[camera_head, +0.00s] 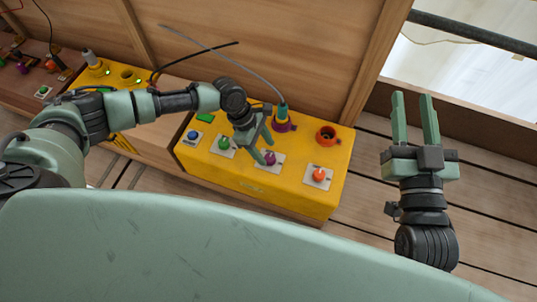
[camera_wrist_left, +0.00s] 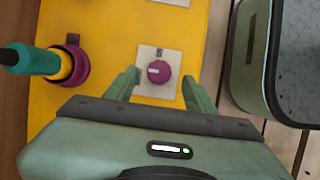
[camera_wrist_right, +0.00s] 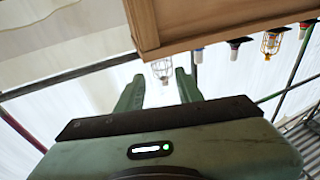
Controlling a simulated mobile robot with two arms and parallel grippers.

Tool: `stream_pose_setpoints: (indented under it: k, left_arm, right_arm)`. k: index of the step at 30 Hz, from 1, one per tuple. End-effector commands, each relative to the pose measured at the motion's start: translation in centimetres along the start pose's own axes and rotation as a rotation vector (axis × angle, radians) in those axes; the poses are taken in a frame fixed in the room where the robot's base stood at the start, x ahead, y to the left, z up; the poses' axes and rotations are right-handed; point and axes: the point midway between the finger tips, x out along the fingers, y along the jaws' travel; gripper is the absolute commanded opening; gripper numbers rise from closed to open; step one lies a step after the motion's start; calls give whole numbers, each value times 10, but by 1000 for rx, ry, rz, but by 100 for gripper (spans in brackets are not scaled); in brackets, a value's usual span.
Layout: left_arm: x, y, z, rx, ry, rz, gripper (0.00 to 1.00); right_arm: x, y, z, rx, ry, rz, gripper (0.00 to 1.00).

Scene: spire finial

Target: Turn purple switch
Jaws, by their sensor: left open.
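The purple switch (camera_head: 270,158) is a round knob on a pale square plate on top of the yellow box (camera_head: 240,180). In the left wrist view the purple switch (camera_wrist_left: 159,72) has a light mark on its left half. My left gripper (camera_head: 263,145) is open over it, and in the left wrist view its fingers (camera_wrist_left: 160,84) stand to either side of the knob. I cannot tell whether they touch it. My right gripper (camera_head: 413,100) is open and empty, off to the right of the box; its fingers also show in the right wrist view (camera_wrist_right: 160,80).
A wooden wall (camera_head: 270,50) stands behind.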

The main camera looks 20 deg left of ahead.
Motion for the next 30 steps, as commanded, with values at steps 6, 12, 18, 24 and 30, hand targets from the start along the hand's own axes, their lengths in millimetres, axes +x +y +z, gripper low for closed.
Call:
stream_pose_setpoints:
  k: [6,12,18,24,30]
  left_arm:
    - [22,0,0,2,0,1,55]
    - [31,0,0,3,1,0,55]
    - [33,0,0,2,1,1,55]
    - [33,0,0,2,1,1,46]
    - [33,0,0,2,1,1,0]
  right_arm:
    - [-3,-5,-40,7,224,-12,36]
    - [-9,-8,-62,12,342,-17,36]
    - [-11,-8,-69,13,375,-19,36]
    - [-11,-8,-68,13,373,-19,36]
    - [-10,-9,-68,13,372,-19,36]
